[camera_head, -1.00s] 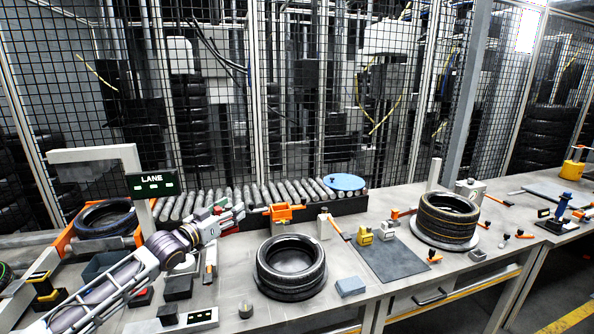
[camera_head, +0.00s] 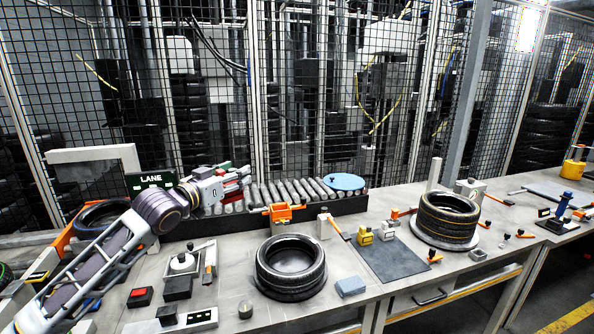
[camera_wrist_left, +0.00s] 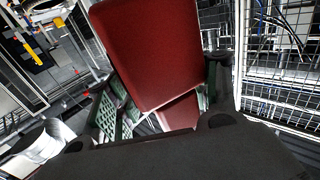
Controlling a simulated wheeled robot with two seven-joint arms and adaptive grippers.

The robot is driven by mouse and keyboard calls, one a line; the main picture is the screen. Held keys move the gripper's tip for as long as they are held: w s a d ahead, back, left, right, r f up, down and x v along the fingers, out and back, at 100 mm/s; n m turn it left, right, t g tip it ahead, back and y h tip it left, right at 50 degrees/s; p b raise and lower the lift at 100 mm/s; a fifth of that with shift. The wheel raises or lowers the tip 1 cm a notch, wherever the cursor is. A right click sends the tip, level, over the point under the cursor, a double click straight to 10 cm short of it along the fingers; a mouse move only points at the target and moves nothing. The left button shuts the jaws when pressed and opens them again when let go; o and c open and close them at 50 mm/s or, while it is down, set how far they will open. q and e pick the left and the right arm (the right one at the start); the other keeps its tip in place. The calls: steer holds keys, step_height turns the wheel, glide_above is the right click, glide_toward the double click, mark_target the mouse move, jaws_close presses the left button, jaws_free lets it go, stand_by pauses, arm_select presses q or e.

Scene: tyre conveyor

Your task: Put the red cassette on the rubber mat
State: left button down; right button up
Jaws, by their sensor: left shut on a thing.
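My left gripper (camera_head: 238,182) is raised in front of the roller conveyor. It is shut on the red cassette (camera_wrist_left: 150,50), which fills the upper middle of the left wrist view between the green finger pads. In the head view only a small red part of the cassette (camera_head: 232,187) shows beside the fingers. The dark grey rubber mat (camera_head: 398,262) lies flat on the table to the right, apart from the gripper. My right gripper is not in view.
A tyre (camera_head: 290,267) stands between the gripper and the mat. An orange bracket (camera_head: 281,212) and a lever post (camera_head: 325,228) stand behind it. Yellow blocks (camera_head: 365,236) are at the mat's back left edge. A grey-blue block (camera_head: 351,287) lies in front. Stacked tyres (camera_head: 447,220) stand right.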

mark_target(237, 199)
arm_select(q)
steer(key=shift+s+d+r, duration=0.35)
steer(key=shift+r, duration=0.15)
steer(key=shift+s+d+r, duration=0.35)
steer(key=shift+r, duration=0.15)
steer(key=s+f+n+y, duration=0.1)
steer(key=f, duration=0.1)
steer(key=s+f+n+t+y, duration=0.1)
steer(key=s+f, duration=0.1)
steer(key=f, duration=0.1)
steer(key=s+a+f+y, duration=0.1)
steer(key=f, duration=0.2)
steer(key=shift+s+n+t+y, duration=0.3)
steer(key=shift+n+y, duration=0.1)
steer(key=s+a+f+n+y, duration=0.1)
steer(key=s+f, duration=0.4)
steer(key=f, duration=0.6)
steer(key=s+a+f+n+y, duration=0.1)
steer(key=s+f, duration=0.4)
steer(key=f, duration=0.7)
steer(key=s+a+f+y, duration=0.2)
steer(key=s+f, duration=0.2)
steer(key=f, duration=0.7)
steer(key=shift+s+a+f+n+t+y, duration=0.3)
steer(key=shift+s+a+n, duration=0.1)
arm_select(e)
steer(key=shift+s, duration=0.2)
